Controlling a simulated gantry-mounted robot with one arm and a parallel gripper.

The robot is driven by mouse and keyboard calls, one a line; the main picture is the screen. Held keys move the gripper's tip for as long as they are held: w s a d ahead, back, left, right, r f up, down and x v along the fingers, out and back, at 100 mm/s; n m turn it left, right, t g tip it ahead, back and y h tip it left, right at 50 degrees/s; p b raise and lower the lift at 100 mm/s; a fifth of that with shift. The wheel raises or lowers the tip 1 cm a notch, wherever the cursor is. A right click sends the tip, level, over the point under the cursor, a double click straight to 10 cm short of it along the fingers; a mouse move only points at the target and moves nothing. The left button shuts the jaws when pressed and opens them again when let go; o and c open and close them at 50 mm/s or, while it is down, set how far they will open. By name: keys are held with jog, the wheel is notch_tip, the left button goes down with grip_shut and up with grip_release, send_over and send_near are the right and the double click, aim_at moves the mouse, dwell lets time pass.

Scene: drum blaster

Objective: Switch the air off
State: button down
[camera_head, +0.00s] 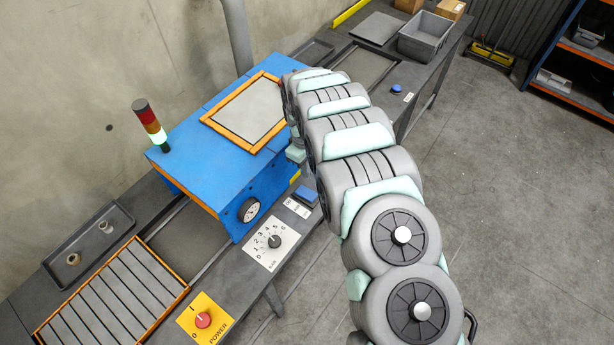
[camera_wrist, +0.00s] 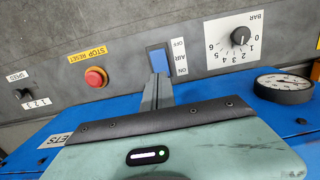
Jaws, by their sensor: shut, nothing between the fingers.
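The air switch (camera_wrist: 158,60) is a blue rocker in a dark frame on the grey panel, in the wrist view. Its label plate (camera_wrist: 180,57) reads AIR, with ON at the lower end and OFF at the upper end. In the head view the blue switch (camera_head: 307,195) shows beside the blue machine. My gripper (camera_wrist: 157,80) is shut and empty, its fingertips just below or over the switch's lower, ON end. I cannot tell whether they touch it. Which way the rocker is tipped is unclear. In the head view my arm hides most of the gripper.
A red stop button (camera_wrist: 95,77) is left of the switch and a pressure knob (camera_wrist: 240,36) is right. A gauge (camera_wrist: 283,84) sits on the blue machine (camera_head: 215,140). A red power knob (camera_head: 203,320) is at the near end. A signal lamp (camera_head: 151,126) shows green.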

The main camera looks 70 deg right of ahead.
aim_at(311, 195)
jog(key=shift+r, duration=0.9)
jog(key=b, duration=0.3)
jog(key=w+g+b, duration=0.1)
jog(key=b, duration=0.3)
jog(key=shift+w+d+r, duration=0.1)
jog(key=shift+d+r, duration=0.05)
jog(key=shift+d, duration=0.15)
jog(key=f, duration=0.4)
jog(key=s+f, duration=0.1)
jog(key=f, duration=0.4)
jog(key=s+f, duration=0.1)
jog(key=f, duration=0.4)
jog(key=shift+a+b, duration=0.3)
jog(key=shift+b, duration=0.1)
jog(key=shift+s+r, duration=0.1)
jog(key=shift+r, duration=0.05)
